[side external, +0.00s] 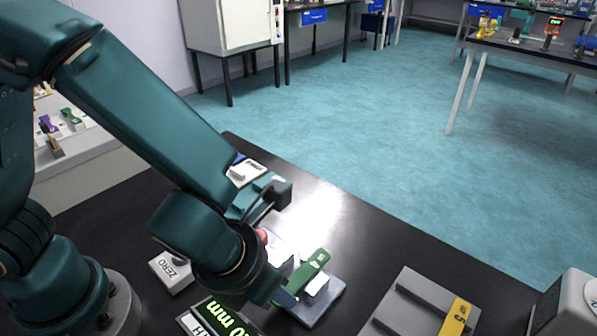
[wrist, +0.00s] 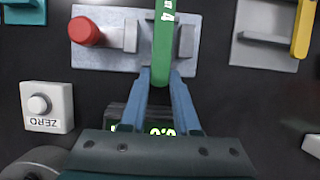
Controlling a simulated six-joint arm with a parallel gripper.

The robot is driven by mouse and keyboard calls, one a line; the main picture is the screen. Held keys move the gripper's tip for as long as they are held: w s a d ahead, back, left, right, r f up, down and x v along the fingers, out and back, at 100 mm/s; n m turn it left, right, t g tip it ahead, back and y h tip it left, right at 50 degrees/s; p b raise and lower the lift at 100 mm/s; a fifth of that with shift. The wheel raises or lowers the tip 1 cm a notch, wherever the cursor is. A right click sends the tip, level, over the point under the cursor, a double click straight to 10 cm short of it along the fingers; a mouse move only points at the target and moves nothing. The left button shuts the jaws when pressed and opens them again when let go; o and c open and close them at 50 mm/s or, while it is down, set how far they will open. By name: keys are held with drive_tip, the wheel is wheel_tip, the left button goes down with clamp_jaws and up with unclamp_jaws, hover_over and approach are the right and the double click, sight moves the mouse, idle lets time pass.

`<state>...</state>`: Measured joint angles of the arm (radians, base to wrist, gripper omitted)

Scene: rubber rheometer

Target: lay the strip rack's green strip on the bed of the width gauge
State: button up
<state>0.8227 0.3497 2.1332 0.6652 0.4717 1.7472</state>
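The green strip (wrist: 163,40), with white print on it, is between my gripper's blue fingers (wrist: 161,76) in the wrist view. The fingers close on its near end. The strip reaches away across the width gauge's grey plate (wrist: 95,60), between a grey block on the left and the plate's right part. In the side view the strip (side external: 312,265) lies over the gauge plate (side external: 328,303); whether it touches the bed I cannot tell. The gauge has a red knob (wrist: 86,31). The grey strip rack (side external: 400,312) stands to the right with a yellow strip (side external: 457,318) on it.
A ZERO button box (wrist: 47,106) stands left of my gripper. A lit readout (side external: 225,318) is partly hidden under my wrist. A teal device (side external: 250,195) stands behind the gauge. Black table is clear between gauge and rack.

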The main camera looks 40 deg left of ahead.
drive_tip(key=o, duration=0.5)
drive_tip(key=v, duration=0.5)
drive_tip(key=shift+w, duration=0.1)
